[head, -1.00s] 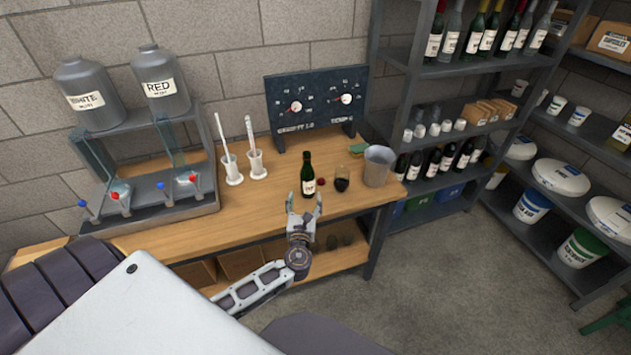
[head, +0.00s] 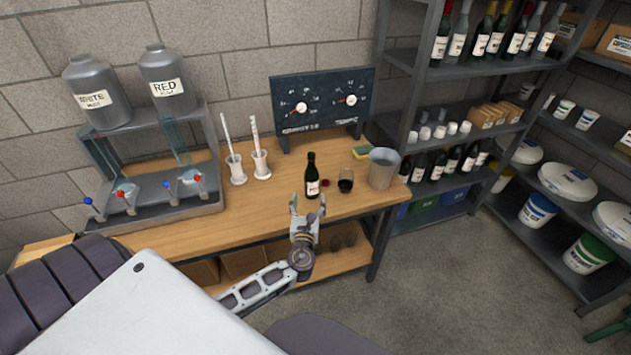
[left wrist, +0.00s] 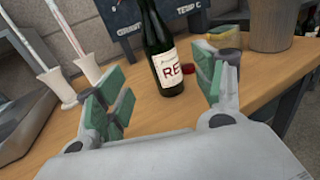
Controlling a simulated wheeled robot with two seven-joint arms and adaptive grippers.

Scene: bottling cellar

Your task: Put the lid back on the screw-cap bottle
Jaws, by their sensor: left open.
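The dark green screw-cap bottle (head: 312,177) with a white label stands upright on the wooden workbench. In the left wrist view the bottle (left wrist: 163,55) is ahead of the jaws, with its top cut off by the frame. The small red lid (head: 325,183) lies on the bench just right of the bottle; it also shows in the left wrist view (left wrist: 188,69). My left gripper (head: 307,206) is open and empty at the bench's front edge, just short of the bottle. Its padded fingers (left wrist: 163,105) are spread wide, touching nothing. My right gripper is out of view.
White stands with tubes (head: 236,170) and the dispenser rack (head: 150,205) are to the left. The bench front is clear.

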